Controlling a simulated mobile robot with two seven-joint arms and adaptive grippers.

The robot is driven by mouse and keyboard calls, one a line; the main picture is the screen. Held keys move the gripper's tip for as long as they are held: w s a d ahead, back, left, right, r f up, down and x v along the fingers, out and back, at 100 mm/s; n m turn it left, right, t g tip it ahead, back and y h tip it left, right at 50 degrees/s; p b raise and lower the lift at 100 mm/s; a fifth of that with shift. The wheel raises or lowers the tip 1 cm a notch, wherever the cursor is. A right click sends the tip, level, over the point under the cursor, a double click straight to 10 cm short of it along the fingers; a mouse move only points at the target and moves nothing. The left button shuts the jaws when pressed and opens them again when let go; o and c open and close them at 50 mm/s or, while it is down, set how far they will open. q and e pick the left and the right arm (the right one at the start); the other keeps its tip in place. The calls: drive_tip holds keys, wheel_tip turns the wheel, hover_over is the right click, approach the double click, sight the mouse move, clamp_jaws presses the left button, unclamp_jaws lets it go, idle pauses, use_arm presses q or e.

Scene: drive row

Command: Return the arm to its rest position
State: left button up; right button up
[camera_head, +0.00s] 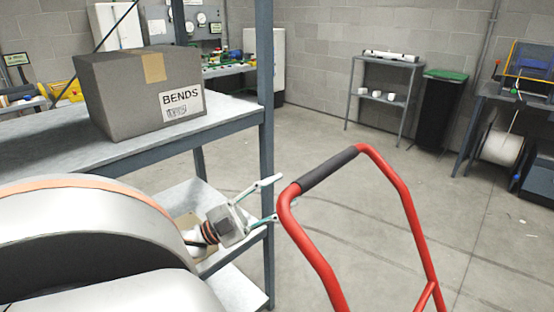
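My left arm comes in large from the lower left, and its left gripper (281,195) points to the right, just past the shelf's post. Its two fingers are spread apart with nothing between them, so it is open. The tip of its lower finger is close to the red cart handle, and I cannot tell whether they touch. My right gripper is not in view.
A grey box labelled BENDS (128,98) sits on the grey shelf (232,113) at left. A red handle with a black grip (330,168) stands right of the gripper. A dark bin with green lid (437,112) and a small rack (372,88) stand behind. Open floor lies right.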

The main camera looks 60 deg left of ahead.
use_arm(q)
drive_tip(key=shift+s+a+f, duration=0.1)
drive_tip(key=shift+s+f, duration=0.05)
drive_tip(key=shift+s, duration=0.1)
idle(0.4)
